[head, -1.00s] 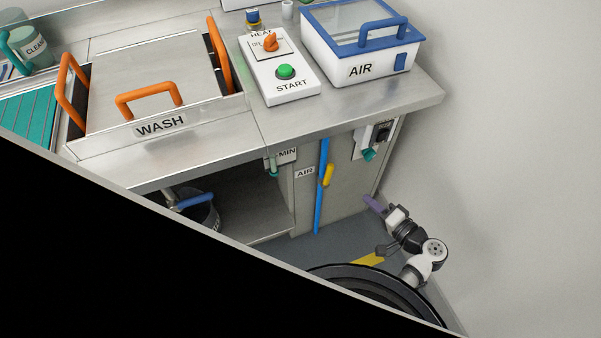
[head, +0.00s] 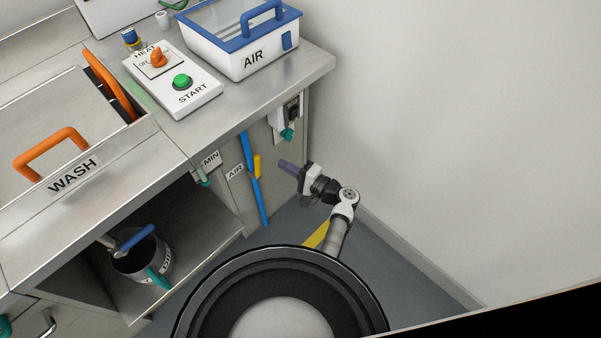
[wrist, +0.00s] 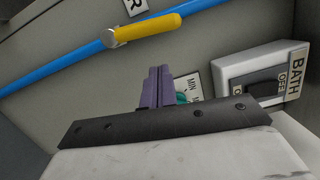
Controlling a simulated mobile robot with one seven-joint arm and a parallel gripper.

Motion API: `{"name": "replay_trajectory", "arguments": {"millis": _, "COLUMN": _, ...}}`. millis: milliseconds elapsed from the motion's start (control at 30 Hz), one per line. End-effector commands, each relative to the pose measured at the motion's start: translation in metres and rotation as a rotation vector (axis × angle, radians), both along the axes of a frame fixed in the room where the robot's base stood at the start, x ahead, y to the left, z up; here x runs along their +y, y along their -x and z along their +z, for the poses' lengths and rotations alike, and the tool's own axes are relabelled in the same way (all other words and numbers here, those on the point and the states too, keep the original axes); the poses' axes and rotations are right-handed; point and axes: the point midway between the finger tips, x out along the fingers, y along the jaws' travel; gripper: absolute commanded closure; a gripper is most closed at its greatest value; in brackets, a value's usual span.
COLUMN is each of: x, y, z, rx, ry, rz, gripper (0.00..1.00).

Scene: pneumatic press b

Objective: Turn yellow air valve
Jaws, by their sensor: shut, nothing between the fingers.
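The yellow air valve handle (head: 257,166) sits on the blue air pipe (head: 251,184), on the cabinet front under the counter, next to an AIR label (head: 235,172). In the wrist view the yellow handle (wrist: 148,28) lies nearly in line with the blue pipe (wrist: 70,55), with a round metal pivot at its left end. My gripper (head: 285,163) is shut and empty, to the right of the valve in the head view and apart from it. In the wrist view its purple fingers (wrist: 157,85) point toward the panel, below the handle.
A BATH switch box (wrist: 262,80) is to the right of my fingers in the wrist view. The counter edge overhangs above. A wall (head: 420,150) stands at right.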

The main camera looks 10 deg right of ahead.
Motion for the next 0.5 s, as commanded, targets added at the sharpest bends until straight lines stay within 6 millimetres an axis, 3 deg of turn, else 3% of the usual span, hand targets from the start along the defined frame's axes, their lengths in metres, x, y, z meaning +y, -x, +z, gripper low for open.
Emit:
{"name": "replay_trajectory", "arguments": {"millis": 200, "x": 0.033, "y": -0.004, "z": 0.005, "rx": 0.001, "ry": 0.000, "rz": 0.002, "gripper": 1.00}}
{"name": "replay_trajectory", "arguments": {"millis": 500, "x": 0.046, "y": -0.004, "z": 0.004, "rx": 0.000, "ry": 0.001, "rz": 0.000, "gripper": 1.00}}
